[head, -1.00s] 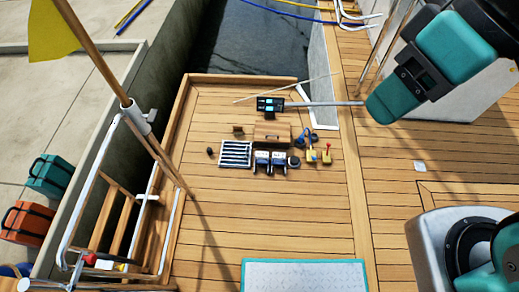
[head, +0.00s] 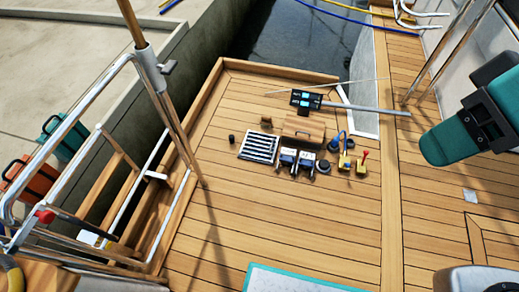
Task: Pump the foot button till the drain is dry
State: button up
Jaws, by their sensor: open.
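A slotted drain grate (head: 259,147), white with dark slots, lies in the cockpit floor left of a brown wooden box. Whether the drain holds water is too small to tell. A round black disc (head: 323,166) right of two blue-and-white units may be the foot button; a small dark knob (head: 231,139) also stands left of the grate. I cannot tell for sure which is the button. My teal and black arm hangs at the right edge, apart from these things. Its gripper does not show.
Around the wooden box (head: 303,130) stand the blue-and-white units (head: 287,157) and small yellow bases with a blue and a red lever (head: 361,162). A grey rod (head: 365,107) with a black panel lies behind. A metal ladder rail (head: 90,90) stands left. The near wooden deck (head: 270,215) is clear.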

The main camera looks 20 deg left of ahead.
grip_shut()
dwell(1.8)
